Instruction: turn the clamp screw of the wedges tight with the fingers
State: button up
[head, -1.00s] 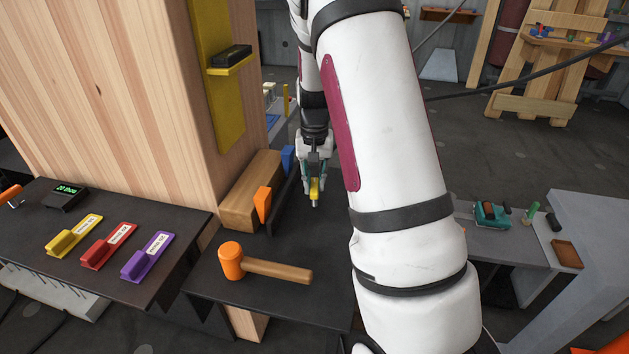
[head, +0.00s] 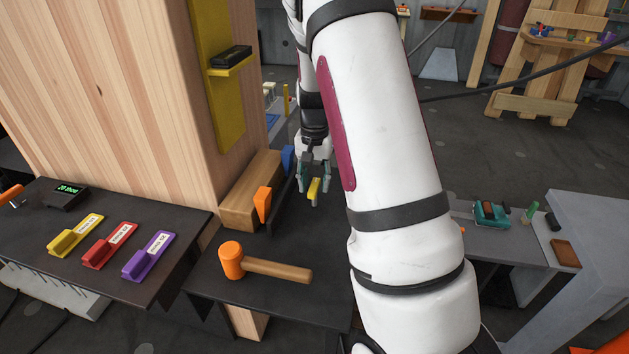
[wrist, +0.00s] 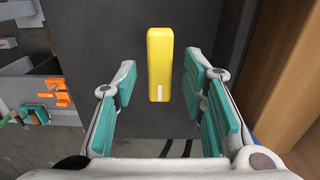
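The yellow bar (head: 314,191), which looks like the handle of the clamp screw, shows below my gripper in the head view. In the wrist view the yellow bar (wrist: 160,62) stands upright in the picture before a dark plate, with a white mark at its lower end. My gripper (head: 314,181) is open, its teal-padded fingers apart on either side of the bar. In the wrist view gaps show between the bar and both fingers of the gripper (wrist: 160,88). An orange wedge (head: 262,203) and a blue wedge (head: 288,158) sit by the wooden block. The screw's thread is hidden.
The wooden block (head: 239,208) stands against the large wooden column (head: 110,100). An orange-headed mallet (head: 278,269) lies on the dark table in front. Yellow, red and purple labelled tools (head: 148,256) lie on the left table. A grey bench (head: 505,248) stands at right.

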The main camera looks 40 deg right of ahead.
aim_at(314, 184)
notch_tip(314, 184, up, 12)
dwell(0.5)
dwell(0.4)
jog(key=s+a+r+n+t+p, duration=0.2)
jog(key=s+a+r+n+p, duration=0.25)
jog(key=s+a+r, duration=0.9)
jog(key=s+a+r+n+t+p, duration=0.1)
jog(key=s+a, duration=0.3)
jog(key=s, duration=0.4)
jog(key=s+a+r+n+t+p, duration=0.1)
jog(key=s+a+r+n+p, duration=0.1)
jog(key=s+a+n, duration=0.2)
jog(key=s, duration=0.3)
jog(key=shift+s+r+n, duration=0.2)
jog(key=shift+s+n, duration=0.15)
jog(key=shift+s, duration=0.05)
jog(key=shift+a, duration=0.1)
